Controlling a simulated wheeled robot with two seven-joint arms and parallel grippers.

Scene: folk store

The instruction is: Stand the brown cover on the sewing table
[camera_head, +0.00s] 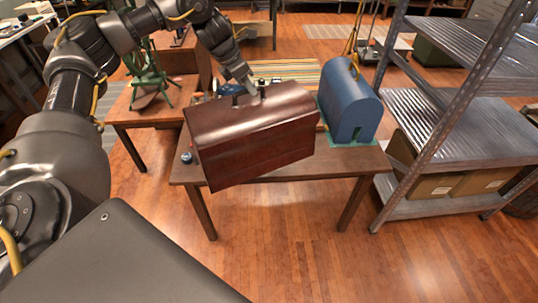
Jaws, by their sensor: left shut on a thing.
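The brown cover (254,136) is a long glossy box with a rounded top. It is tilted, its left end lower, and its near face hangs in front of the sewing table (345,165). My left gripper (256,92) is at the handle on top of the cover and shut on it. The cover hides much of the table top, so I cannot tell whether it touches the table. A blue cover (350,105) stands upright on a green mat (358,141) at the table's right end. My right gripper is not in view.
A metal shelf rack (440,110) with cardboard boxes (432,184) stands close to the table's right side. A smaller wooden table (150,106) with a green stand (152,75) is behind on the left. A small blue spool-like item (187,157) lies at the table's left edge. Floor in front is clear.

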